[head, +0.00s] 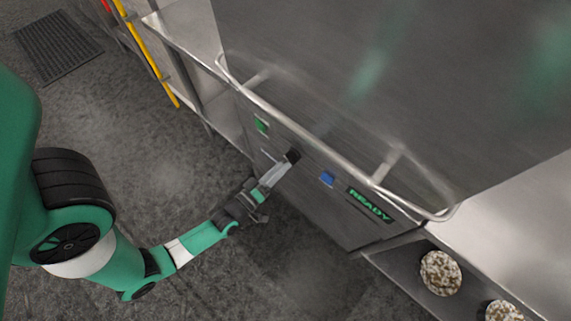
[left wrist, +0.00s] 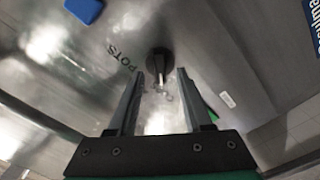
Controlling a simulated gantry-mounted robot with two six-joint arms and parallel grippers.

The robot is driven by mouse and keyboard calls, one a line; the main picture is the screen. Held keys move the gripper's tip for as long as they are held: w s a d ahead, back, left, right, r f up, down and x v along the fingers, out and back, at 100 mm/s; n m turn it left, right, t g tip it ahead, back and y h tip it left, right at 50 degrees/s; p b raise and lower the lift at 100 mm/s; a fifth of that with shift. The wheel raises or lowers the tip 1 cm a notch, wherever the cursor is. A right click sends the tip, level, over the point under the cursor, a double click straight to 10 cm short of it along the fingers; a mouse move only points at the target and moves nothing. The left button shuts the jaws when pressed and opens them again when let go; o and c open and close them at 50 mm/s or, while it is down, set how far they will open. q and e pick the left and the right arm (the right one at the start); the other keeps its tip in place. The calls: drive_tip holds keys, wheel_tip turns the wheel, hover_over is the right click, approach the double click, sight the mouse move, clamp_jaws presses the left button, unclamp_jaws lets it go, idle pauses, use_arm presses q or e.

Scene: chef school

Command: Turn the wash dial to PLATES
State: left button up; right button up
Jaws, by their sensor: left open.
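The wash dial (head: 293,155) is a small black knob on the front panel of the steel washer. In the left wrist view the dial (left wrist: 159,62) has a light pointer bar on its lower side. The label POTS (left wrist: 126,57) is printed to its upper left; I cannot read a PLATES label. My left gripper (head: 280,166) reaches the panel from the lower left. In the left wrist view the left gripper (left wrist: 162,76) is open, its fingers to either side of the dial, with gaps visible. I cannot tell how deep the fingertips are. My right gripper is not in view.
A blue button (head: 327,178) and a green READY display (head: 370,205) are right of the dial; a green button (head: 261,124) is to its left. A long bar handle (head: 310,137) runs above the panel. Round speckled items (head: 440,272) sit lower right. Floor before the washer is clear.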

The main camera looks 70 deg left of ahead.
sight(292, 157)
use_arm(q)
drive_tip(key=x, duration=0.2)
drive_tip(key=shift+w+a, duration=0.15)
drive_tip(key=shift+w, duration=0.2)
drive_tip(key=shift+c, duration=0.3)
clamp_jaws()
